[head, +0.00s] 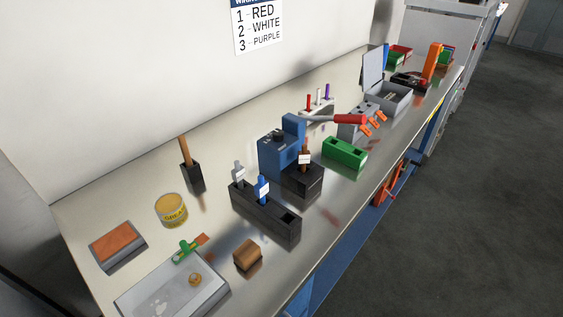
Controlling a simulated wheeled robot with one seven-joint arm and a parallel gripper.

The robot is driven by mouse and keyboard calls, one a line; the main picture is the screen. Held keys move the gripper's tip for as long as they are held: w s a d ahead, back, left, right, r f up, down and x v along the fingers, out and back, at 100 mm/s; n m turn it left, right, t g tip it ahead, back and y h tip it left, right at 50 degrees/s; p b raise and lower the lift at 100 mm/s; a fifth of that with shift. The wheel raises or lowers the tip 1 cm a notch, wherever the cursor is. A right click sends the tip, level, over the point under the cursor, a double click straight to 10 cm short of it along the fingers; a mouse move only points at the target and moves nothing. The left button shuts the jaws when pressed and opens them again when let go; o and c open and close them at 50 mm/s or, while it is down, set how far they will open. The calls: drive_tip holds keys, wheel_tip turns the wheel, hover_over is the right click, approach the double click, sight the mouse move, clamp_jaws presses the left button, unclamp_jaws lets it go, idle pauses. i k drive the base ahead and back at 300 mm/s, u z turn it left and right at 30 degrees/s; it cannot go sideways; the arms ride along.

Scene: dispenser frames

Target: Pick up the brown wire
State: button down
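A small upright brown piece with a white label, which looks like the brown wire (305,149), stands in a black block (303,181) near the middle of the bench. It is just right of a blue machine-like device (277,157). A grey labelled piece (238,170) and a blue labelled piece (262,187) stand in a longer black block (266,220) in front of it. That block has an empty square hole at its right end. My gripper is not in view.
A green block (345,153) and a red-handled lever (348,119) lie to the right. A brown stick (184,150) in a black holder, a yellow tin (171,210) and a wooden block (247,256) stand at left. The dark floor (480,200) beside the bench is clear.

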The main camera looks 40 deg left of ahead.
sight(304, 156)
drive_tip(key=u, duration=1.5)
drive_tip(key=k, duration=0.95)
drive_tip(key=z, duration=0.85)
drive_tip(key=i, duration=1)
drive_tip(key=u, duration=0.05)
